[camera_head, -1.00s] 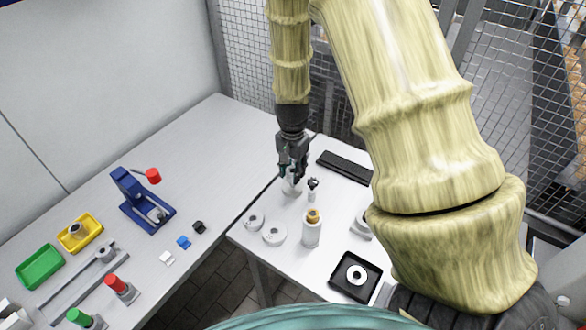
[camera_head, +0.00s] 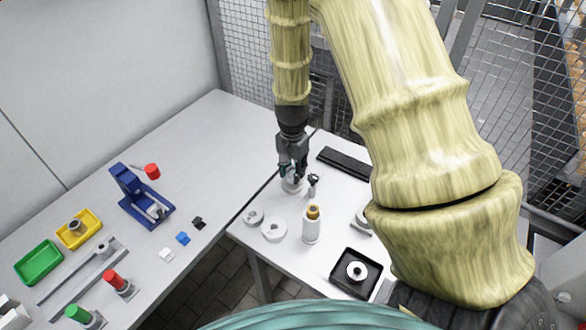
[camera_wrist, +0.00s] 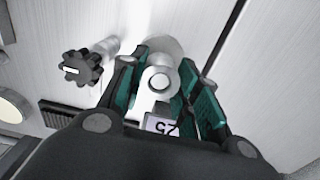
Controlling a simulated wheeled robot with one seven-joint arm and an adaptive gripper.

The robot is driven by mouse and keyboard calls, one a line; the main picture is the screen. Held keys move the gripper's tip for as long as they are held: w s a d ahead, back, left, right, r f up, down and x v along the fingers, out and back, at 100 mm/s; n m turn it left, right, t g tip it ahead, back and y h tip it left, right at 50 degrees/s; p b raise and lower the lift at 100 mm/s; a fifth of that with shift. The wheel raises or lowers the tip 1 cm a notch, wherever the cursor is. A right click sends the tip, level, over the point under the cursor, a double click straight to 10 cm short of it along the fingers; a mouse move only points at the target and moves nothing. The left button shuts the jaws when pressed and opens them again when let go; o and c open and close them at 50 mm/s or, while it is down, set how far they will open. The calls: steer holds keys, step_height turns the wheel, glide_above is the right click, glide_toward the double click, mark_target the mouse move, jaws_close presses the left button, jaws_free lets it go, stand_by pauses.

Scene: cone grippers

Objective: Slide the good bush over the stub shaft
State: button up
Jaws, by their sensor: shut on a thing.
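My gripper (camera_head: 292,176) is low over the far part of the small right-hand table. In the wrist view its green-padded fingers (camera_wrist: 160,78) are closed on a pale ring-shaped piece (camera_wrist: 147,80), which looks like a bush. A lighter round end shows in its middle; I cannot tell whether that is the stub shaft. A tag reading like "25" (camera_wrist: 162,125) lies just below it. A round white base (camera_head: 291,187) stands directly under the fingers, partly hidden by them. Another grey bush (camera_head: 76,226) sits in the yellow tray (camera_head: 92,238) on the left table.
A black-knobbed post (camera_head: 313,181) stands close beside my gripper; its knob (camera_wrist: 78,69) shows in the wrist view. White round pieces (camera_head: 274,231), a bottle (camera_head: 312,228) and a black tray (camera_head: 341,279) are nearer. A blue press (camera_head: 133,197) stands on the left table.

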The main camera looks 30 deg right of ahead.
steer(key=shift+f, duration=0.65)
steer(key=o, duration=1.1)
steer(key=shift+r, duration=0.15)
step_height(320, 180, up, 12)
stand_by(0.4)
